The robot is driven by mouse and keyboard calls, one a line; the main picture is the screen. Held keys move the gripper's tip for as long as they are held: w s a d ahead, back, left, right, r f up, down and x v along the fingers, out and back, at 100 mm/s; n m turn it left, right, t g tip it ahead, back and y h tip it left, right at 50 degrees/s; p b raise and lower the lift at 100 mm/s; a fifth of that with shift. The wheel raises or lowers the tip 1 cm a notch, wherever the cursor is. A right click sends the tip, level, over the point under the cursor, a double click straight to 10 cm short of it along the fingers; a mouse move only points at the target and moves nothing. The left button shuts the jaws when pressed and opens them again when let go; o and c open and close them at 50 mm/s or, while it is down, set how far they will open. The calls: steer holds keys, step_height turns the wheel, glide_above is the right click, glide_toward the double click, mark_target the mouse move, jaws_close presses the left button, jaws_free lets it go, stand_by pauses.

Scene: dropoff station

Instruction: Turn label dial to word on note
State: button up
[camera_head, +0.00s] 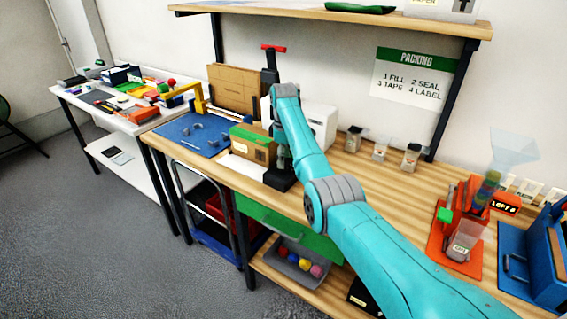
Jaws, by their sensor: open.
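My arm reaches over the wooden bench, and my gripper (283,160) points down in front of a white machine (318,124). The gripper is small and dark here, beside the green-and-brown box (252,146) and above a black block (279,181). It is open, with nothing visible between its fingers. I cannot make out a label dial; my arm covers part of the white machine. Several small cream cards (528,190) stand at the far right, their words too small to read. I cannot tell which paper is the note.
A black post with a red handle (273,48) stands behind my arm. Small jars (353,139) stand at the back. An orange device (452,240) and blue device (532,258) are right. A packing sign (416,77) hangs above. Bench wood is bare right of my arm.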

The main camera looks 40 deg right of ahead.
steer(key=shift+f, duration=1.2)
jaws_close()
